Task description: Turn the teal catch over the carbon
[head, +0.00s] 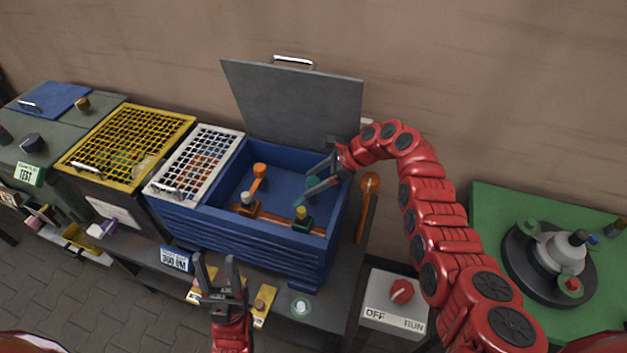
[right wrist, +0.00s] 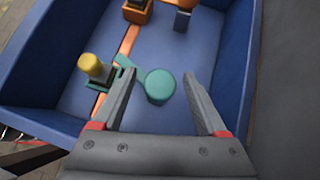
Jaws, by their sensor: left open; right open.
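The teal catch (head: 312,184) is inside the open blue box (head: 270,243). In the right wrist view its round teal end (right wrist: 160,87) lies between my right fingers, with no finger clearly touching it. A flat teal arm runs left from it towards a dark block with a yellow knob (right wrist: 92,66), also seen in the head view (head: 301,212). I cannot tell which part is the carbon. My right gripper (head: 308,180) is open, reaching into the box from the right. My left gripper (head: 215,260) is open and empty in front of the box.
The box's grey lid (head: 290,105) stands open behind. An orange catch (head: 259,171) and a white-knobbed block (head: 246,198) are also inside. White (head: 199,163) and yellow (head: 125,145) grids lie left. A switch box (head: 395,305) and green table (head: 490,215) stand right.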

